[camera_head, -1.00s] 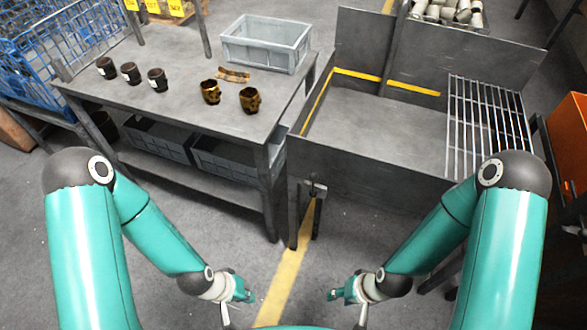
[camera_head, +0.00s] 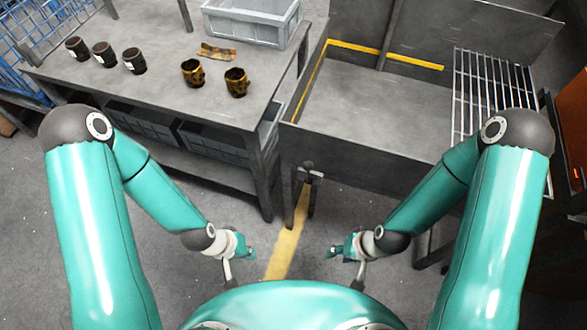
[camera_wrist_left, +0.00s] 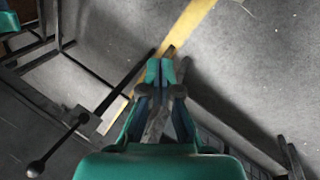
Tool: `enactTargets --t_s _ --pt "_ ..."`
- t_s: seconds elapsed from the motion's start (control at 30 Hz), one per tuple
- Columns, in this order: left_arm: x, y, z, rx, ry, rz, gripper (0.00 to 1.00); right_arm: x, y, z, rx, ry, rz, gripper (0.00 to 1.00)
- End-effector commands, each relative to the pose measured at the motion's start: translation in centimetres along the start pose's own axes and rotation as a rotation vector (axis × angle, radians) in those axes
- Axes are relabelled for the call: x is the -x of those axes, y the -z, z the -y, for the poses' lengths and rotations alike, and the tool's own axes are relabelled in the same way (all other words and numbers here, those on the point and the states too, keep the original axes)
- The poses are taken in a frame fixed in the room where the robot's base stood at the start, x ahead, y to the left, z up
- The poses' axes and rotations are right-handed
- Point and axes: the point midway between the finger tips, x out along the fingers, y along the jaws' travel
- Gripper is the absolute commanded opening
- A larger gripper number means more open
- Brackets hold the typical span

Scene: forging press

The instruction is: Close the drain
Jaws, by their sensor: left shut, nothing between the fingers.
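A dark metal tank (camera_head: 370,155) stands right of the workbench. On its front face, near the left corner, is a small drain fitting with a lever (camera_head: 309,171). In the left wrist view a dark lever with a ball knob (camera_wrist_left: 61,144) shows at the lower left, beside my gripper and apart from it in the picture. My left gripper (camera_head: 247,253) is low in front of the tank, shut and empty; its closed fingers also show in the left wrist view (camera_wrist_left: 160,70). My right gripper (camera_head: 336,251) hangs to the right, too small to read.
A workbench (camera_head: 160,85) at left holds several dark and golden cups (camera_head: 236,82) and a grey crate (camera_head: 252,24). A metal grate (camera_head: 490,95) covers the tank's right end. Tank and bench legs stand near the grippers. The floor between me and the tank is clear.

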Motion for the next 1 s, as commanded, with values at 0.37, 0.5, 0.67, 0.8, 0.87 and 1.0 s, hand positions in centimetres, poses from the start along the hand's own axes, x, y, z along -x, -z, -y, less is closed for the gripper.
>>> enactTargets --t_s 0.37,0.5,0.67,0.8,0.87,1.0 --pt "-3.3 5.7 1.1 0.116 -0.083 -0.208 0.00 -5.6 0.0 -2.0 0.000 0.000 0.000 0.40" --pt "-4.8 11.0 0.9 0.241 -0.241 -0.402 0.00 -10.7 0.1 -3.9 0.000 0.000 0.000 0.40" --pt "-4.4 16.0 -0.3 0.385 -0.536 -0.571 0.00 -16.8 0.1 -6.0 0.000 0.000 0.000 0.40" --pt "-2.9 18.1 -1.7 0.479 -0.850 -0.610 0.00 -21.9 0.1 -7.9 0.000 0.000 0.000 0.40" --pt "-2.1 18.3 -2.3 0.507 -0.987 -0.591 0.00 -24.0 0.2 -8.7 0.000 0.000 0.000 0.40" --pt "-0.1 17.4 -3.3 0.542 -1.262 -0.479 0.00 -28.1 0.2 -10.1 0.000 0.000 0.000 0.40"
